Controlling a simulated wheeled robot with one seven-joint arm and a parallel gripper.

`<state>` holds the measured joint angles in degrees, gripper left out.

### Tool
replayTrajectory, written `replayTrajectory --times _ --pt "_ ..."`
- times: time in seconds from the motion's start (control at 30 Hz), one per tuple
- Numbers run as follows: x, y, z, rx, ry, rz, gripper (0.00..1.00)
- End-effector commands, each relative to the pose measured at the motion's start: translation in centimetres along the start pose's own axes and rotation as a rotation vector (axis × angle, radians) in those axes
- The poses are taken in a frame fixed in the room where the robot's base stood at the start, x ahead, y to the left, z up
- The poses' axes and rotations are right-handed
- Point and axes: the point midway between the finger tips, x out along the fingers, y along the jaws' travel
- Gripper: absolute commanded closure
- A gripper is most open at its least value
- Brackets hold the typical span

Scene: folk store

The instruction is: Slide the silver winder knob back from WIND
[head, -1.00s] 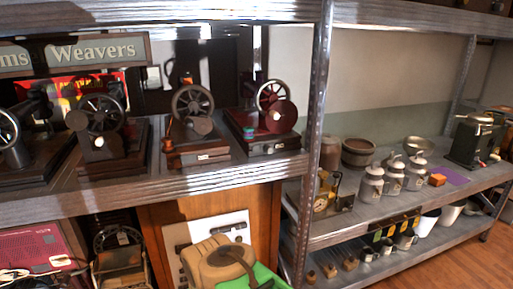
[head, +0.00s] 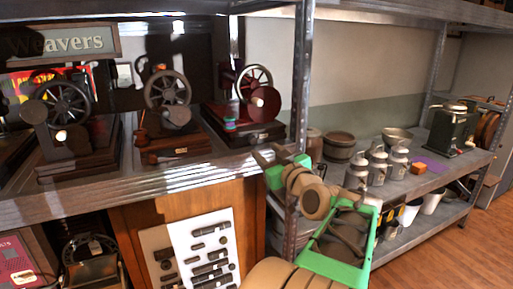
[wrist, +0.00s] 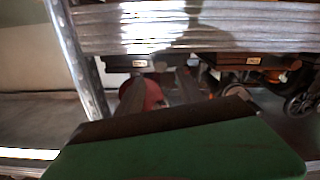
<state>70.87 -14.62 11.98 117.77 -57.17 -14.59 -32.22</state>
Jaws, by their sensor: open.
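A dark red sewing machine (head: 243,112) with a spoked handwheel (head: 255,79) stands on the upper shelf near the post. A red disc (head: 266,101) and a small pale spot (head: 258,102) show on its side. I cannot make out the silver winder knob or the WIND lettering for certain. My gripper (head: 269,154) is open and empty, in front of the shelf edge and just below this machine's base. In the wrist view, part of the red machine (wrist: 153,94) shows between and beyond the fingers (wrist: 158,96).
Two more dark machines, a middle one (head: 168,110) and a left one (head: 62,125), stand on the same shelf. The metal post (head: 300,80) rises close to my gripper. The lower right shelf holds jars (head: 378,165) and bowls. The wooden floor (head: 440,255) at right is clear.

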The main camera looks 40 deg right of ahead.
Motion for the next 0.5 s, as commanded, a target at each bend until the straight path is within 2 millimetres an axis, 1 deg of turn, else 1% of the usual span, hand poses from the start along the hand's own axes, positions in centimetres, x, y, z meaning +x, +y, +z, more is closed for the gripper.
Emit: replayTrajectory --times 0.03,0.2,0.3,0.4,0.5 --pt "1.0 -0.2 -0.3 0.001 -0.001 -0.006 0.56" --pt "4.4 -0.3 -0.2 0.001 -0.004 -0.007 0.56" --pt "5.8 -0.2 -0.1 0.001 -0.004 -0.005 0.56" --pt "6.6 -0.2 0.0 0.001 -0.004 -0.003 0.56" --pt "6.7 -0.2 0.0 0.001 -0.004 -0.002 0.56"
